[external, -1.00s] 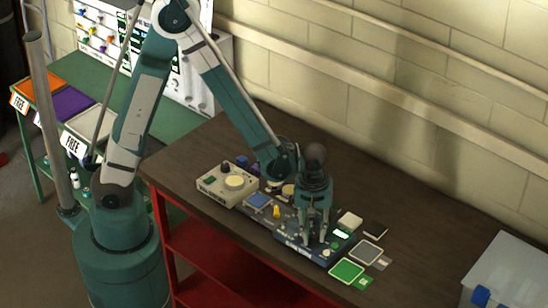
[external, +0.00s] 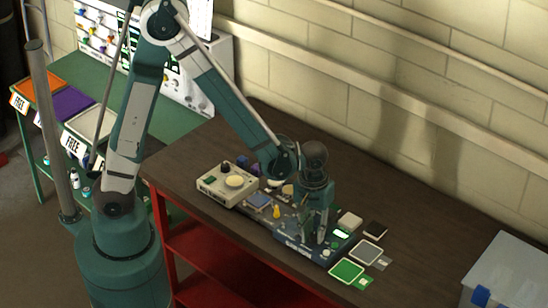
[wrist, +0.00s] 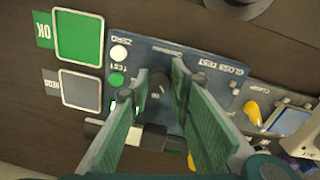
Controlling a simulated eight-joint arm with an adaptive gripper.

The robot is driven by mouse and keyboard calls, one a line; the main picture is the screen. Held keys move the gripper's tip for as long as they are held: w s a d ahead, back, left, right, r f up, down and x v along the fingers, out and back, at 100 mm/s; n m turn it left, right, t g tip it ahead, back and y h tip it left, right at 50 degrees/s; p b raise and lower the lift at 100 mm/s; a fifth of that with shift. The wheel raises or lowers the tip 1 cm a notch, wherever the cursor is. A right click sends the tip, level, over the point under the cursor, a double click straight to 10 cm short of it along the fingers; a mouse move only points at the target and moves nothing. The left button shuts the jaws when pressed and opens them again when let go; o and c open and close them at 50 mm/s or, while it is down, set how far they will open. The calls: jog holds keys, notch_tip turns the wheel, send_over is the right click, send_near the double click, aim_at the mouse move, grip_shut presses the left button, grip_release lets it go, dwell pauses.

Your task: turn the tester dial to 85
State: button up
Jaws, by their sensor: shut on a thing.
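The tester is a blue panel marked GLOSS TEST (wrist: 215,68). It lies on the dark bench and also shows in the external view (external: 291,246). It has a white ZERO button (wrist: 119,52) and a green TEST button (wrist: 116,79). My gripper (wrist: 159,76) points down at the panel, with a finger on either side of the dark dial (wrist: 158,88). It is shut on the dial. In the external view my gripper (external: 312,240) stands over the panel's right part. A lit display (external: 341,233) shows at the panel's right; its figures and the dial's setting are unreadable.
A green OK pad (wrist: 79,38) and a grey pad (wrist: 80,90) lie beside the panel. A yellow-tipped part (wrist: 252,112) stands on its other side. A cream knobbed box (external: 215,188) sits at the bench's left. A grey case (external: 515,262) is at far right.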

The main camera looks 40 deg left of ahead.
aim_at(313, 234)
jog(key=m+b, duration=0.2)
jog(key=m, duration=0.1)
jog(key=shift+f+m, duration=0.1)
jog(key=shift+m, duration=0.2)
jog(key=shift+m+b, duration=0.6)
jog(key=shift+m, duration=0.9)
jog(key=o, duration=0.6)
jog(key=shift+r, duration=0.25)
notch_tip(313, 234, up, 12)
jog(key=shift+w+a, duration=0.15)
jog(key=shift+a, duration=0.2)
jog(key=shift+f, duration=0.1)
